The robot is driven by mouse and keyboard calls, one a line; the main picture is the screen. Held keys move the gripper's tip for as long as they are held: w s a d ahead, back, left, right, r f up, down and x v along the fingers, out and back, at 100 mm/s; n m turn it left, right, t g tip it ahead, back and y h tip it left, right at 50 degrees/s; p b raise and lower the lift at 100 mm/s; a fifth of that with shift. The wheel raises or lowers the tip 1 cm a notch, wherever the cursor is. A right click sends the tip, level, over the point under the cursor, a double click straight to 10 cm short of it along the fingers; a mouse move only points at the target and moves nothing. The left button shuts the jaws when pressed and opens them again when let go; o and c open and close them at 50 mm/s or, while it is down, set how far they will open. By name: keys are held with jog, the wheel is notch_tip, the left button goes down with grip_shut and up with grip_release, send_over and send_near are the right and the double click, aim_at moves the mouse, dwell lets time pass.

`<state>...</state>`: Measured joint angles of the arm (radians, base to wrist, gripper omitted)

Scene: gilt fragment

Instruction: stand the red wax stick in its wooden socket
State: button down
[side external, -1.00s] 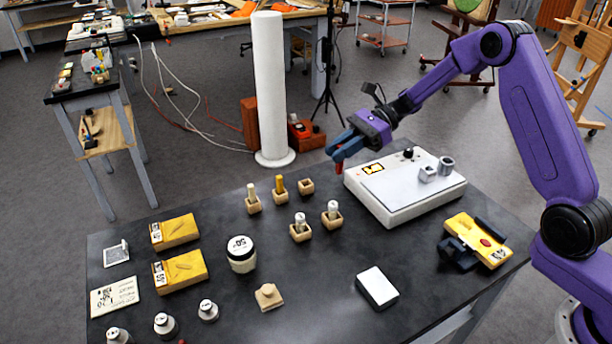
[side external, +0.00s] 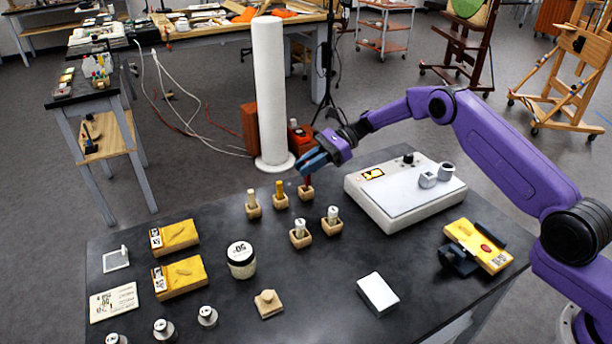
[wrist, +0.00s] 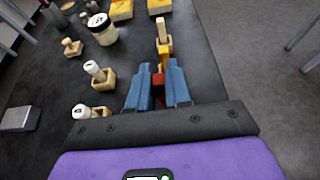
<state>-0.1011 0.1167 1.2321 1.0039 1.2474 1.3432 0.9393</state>
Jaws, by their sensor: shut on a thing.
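The red wax stick (side external: 307,181) is upright between the blue fingers of my gripper (side external: 311,164), which are shut on it. It also shows red between the fingertips (wrist: 158,81) in the wrist view. Its lower end meets the opening of the small wooden socket (side external: 305,194), the right one of the back row. I cannot tell how deep the stick is in the socket or whether it rests on the bottom. The socket is hidden in the wrist view.
Two sockets with yellowish sticks (side external: 279,190) (side external: 252,198) stand close on the left. Two sockets with white-topped sticks (side external: 299,228) (side external: 332,215) stand in front. A white flat device (side external: 400,195) is to the right. A white column (side external: 269,90) rises behind the table.

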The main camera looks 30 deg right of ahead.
aim_at(306, 184)
jog(key=shift+w+a+f, duration=0.1)
jog(key=shift+w+f, duration=0.05)
jog(key=shift+f, duration=0.1)
jog(key=shift+w+f, duration=0.1)
jog(key=shift+f, duration=1.55)
jog(key=shift+f, duration=0.1)
jog(key=c, duration=1.1)
grip_release()
jog(key=shift+o, duration=0.2)
jog(key=v, duration=1.2)
